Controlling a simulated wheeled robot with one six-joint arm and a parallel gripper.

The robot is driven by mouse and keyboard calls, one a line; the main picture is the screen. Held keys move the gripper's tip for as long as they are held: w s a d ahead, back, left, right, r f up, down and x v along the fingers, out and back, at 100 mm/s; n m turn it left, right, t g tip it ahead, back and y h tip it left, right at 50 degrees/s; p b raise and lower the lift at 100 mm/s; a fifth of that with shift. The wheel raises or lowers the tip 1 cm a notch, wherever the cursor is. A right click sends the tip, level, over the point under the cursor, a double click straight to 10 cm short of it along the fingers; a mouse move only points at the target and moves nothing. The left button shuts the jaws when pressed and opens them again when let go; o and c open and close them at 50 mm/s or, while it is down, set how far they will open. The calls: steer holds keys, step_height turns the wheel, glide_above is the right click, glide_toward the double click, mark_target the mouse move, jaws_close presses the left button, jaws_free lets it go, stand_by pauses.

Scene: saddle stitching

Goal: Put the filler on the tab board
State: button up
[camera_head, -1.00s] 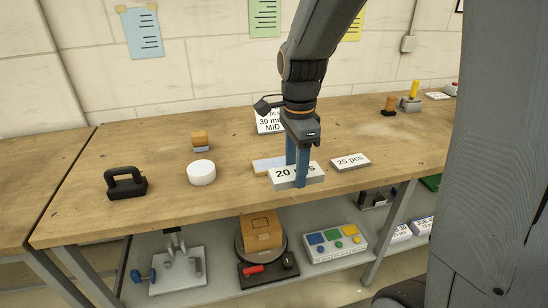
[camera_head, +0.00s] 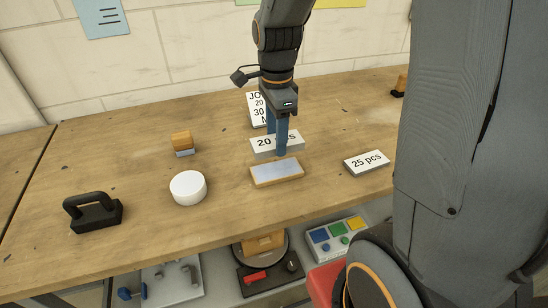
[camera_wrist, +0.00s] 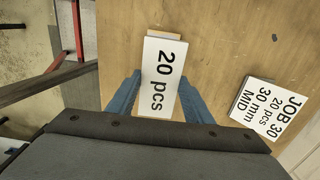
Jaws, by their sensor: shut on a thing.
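The filler, a white block labelled "20 pcs" (camera_head: 262,144), is between the fingers of my gripper (camera_head: 281,142). The gripper is shut on it; in the wrist view the blue fingers flank the filler (camera_wrist: 163,80). The tab board (camera_head: 277,173), a shallow tan piece with a pale blue-grey top, lies on the table. In the head view the filler shows just above the board's far edge. Whether it hangs over the board or behind it is hard to tell. In the wrist view the filler hides nearly all that lies under it.
A "25 pcs" block (camera_head: 367,162) lies to the right. A white round piece (camera_head: 188,188) and a black handled tool (camera_head: 93,212) stand to the left, with a small orange-topped block (camera_head: 182,143) behind. A shelf below holds several things.

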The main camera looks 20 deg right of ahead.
mark_target(277, 170)
steer(key=shift+s+f+p, duration=0.1)
steer(key=shift+f+p, duration=0.45)
steer(key=shift+f, duration=3.25)
steer(key=shift+f, duration=0.1)
steer(key=o, duration=1)
steer(key=shift+o, duration=0.2)
step_height(277, 170, up, 12)
steer(key=shift+b, duration=1.05)
steer(key=s+f+n+t, duration=0.1)
steer(key=s+f+n, duration=0.6)
steer(key=n, duration=1.1)
steer(key=shift+s, duration=1.2)
steer(key=shift+d+f, duration=0.1)
